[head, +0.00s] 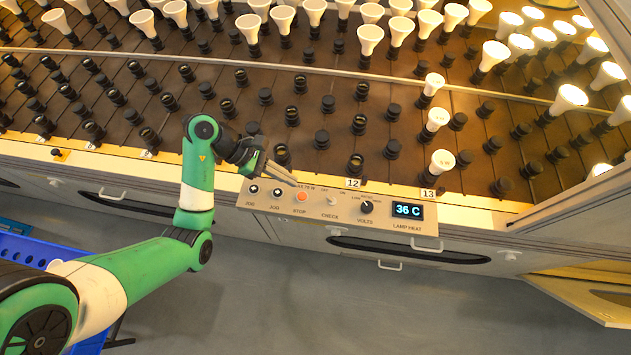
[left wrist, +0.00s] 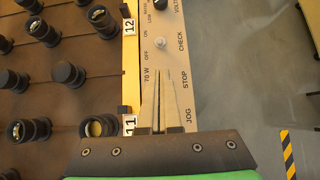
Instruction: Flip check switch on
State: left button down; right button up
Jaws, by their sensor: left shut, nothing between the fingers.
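The check switch (head: 332,201) is a small pale toggle on the sloping control panel (head: 390,222), above the CHECK label in the head view. It also shows in the left wrist view (left wrist: 160,43) as a round silvery tip, with OFF and ON labels beside it. I cannot tell which way its lever leans. My left gripper (head: 293,182) is shut and empty, over the panel near the STOP button (head: 302,197). In the left wrist view its fingertips (left wrist: 163,72) point toward the switch, with a gap between them. My right gripper is not in view.
The panel also holds two black JOG buttons, a VOLTS knob (head: 366,207) and a lamp heat display (head: 408,211) reading 36 C. Behind it, the dark rack (head: 230,125) carries many sockets and bulbs, some lit at right. A blue crate (head: 30,252) stands at lower left.

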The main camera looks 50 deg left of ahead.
aim_at(329, 201)
pick_arm(q)
jog(key=b+x, duration=0.4)
jog(key=shift+s, duration=0.1)
jog(key=b+x, duration=0.2)
jog(key=x, duration=0.3)
jog(key=shift+d+f, duration=0.15)
jog(key=shift+d, duration=0.05)
jog(key=shift+w+d+f+b, duration=0.15)
jog(key=shift+w+f+b, duration=0.05)
jog(key=shift+w+b, duration=0.15)
jog(key=shift+r, duration=0.1)
jog(key=shift+d+r+p, duration=0.1)
jog(key=shift+p, duration=0.4)
